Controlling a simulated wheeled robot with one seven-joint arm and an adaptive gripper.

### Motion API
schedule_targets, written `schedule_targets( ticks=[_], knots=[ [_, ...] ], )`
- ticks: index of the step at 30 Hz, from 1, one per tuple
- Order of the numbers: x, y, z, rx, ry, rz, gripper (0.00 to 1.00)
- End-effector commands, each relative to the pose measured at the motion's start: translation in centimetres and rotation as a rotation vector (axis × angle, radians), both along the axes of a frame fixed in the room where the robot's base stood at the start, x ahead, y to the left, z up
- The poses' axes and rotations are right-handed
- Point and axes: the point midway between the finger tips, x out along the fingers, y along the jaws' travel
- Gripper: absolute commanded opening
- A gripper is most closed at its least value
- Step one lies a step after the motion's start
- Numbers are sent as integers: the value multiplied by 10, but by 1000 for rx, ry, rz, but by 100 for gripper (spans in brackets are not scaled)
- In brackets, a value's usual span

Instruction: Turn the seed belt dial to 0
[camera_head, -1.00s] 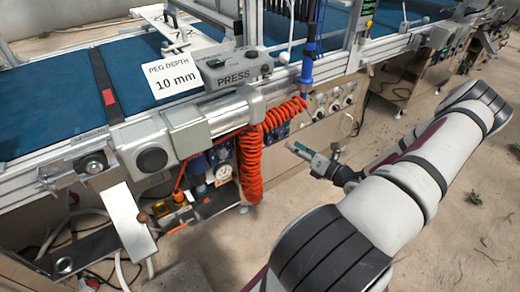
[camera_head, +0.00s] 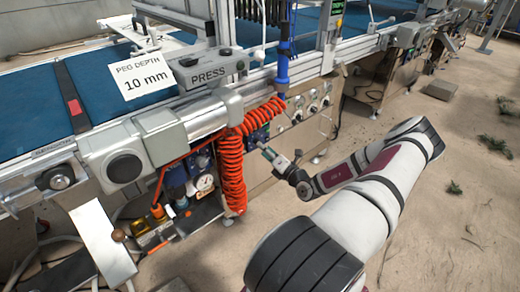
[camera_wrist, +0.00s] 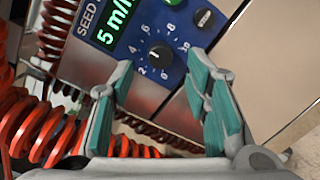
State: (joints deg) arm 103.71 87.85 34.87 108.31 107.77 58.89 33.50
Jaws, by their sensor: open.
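The seed belt dial (camera_wrist: 160,54) is a black round knob on a blue panel (camera_wrist: 108,65) in the wrist view. White numbers ring it, and a small white mark shows on the knob. The green display (camera_wrist: 117,22) above it reads 5 m/, with the rest cut off. My gripper (camera_wrist: 160,67) is open, with a teal-padded finger on each side of the dial in the picture. I cannot tell whether the fingers touch it. In the head view my gripper (camera_head: 266,151) is at the front of the machine, close to the blue panel (camera_head: 257,137).
Orange coiled hoses (camera_head: 232,165) hang just left of my gripper; they also fill the lower left of the wrist view (camera_wrist: 40,130). More knobs (camera_head: 297,114) line the cabinet to the right. Floor is open in front.

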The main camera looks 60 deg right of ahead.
Motion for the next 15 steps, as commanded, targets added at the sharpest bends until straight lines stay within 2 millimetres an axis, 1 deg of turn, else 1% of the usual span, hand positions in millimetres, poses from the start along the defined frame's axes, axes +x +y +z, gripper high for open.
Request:
schedule_targets(
  ticks=[1, 6, 10, 15],
  knots=[
    [9, -2, -1, -1, -2, 2, 43],
    [26, -8, -1, -1, -1, 1, 43],
    [32, -11, 0, 0, 0, 0, 43],
    [33, -11, 0, 1, 0, 0, 43]
  ],
)
